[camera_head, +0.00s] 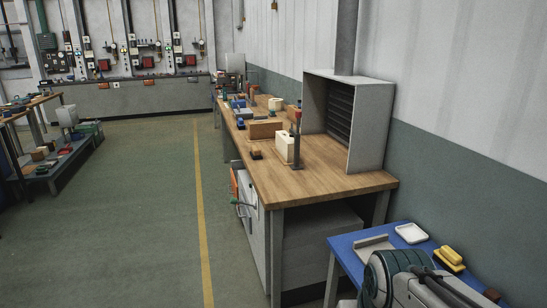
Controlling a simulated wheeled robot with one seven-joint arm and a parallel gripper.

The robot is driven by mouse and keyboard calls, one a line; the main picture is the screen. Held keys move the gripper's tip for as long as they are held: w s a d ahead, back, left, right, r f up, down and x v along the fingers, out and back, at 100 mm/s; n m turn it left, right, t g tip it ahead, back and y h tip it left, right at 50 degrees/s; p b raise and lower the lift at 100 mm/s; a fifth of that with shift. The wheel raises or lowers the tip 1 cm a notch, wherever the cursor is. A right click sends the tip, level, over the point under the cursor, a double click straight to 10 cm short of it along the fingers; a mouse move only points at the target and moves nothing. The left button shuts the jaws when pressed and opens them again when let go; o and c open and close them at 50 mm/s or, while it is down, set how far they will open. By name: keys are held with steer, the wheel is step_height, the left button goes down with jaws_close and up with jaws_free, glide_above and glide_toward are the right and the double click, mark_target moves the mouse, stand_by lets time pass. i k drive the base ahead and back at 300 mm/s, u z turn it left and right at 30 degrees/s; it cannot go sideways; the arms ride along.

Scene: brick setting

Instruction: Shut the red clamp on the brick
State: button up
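On the wooden workbench (315,183) stands a cream block (283,147), which may be the brick. A dark upright post (297,148) stands right beside it, with a small red part (298,115) at its top, which may be the red clamp. They are too small to tell whether the clamp is open or shut, or whether it touches the block. A brown brick-like block (265,129) lies just behind and to the left. My gripper is not seen in this view.
A grey shelved cabinet (368,125) stands on the bench's right side. A blue table (346,245) with a white tray (411,233) and yellow item (452,255) is at front right. A green ribbed and grey body (395,275) covers part of it. Floor left of the bench is clear.

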mark_target(299, 114)
steer(key=u, duration=0.5)
steer(key=i, duration=0.8)
steer(key=u, duration=0.55)
steer(key=i, duration=1.15)
steer(key=z, duration=0.85)
steer(key=i, duration=0.55)
steer(key=z, duration=0.35)
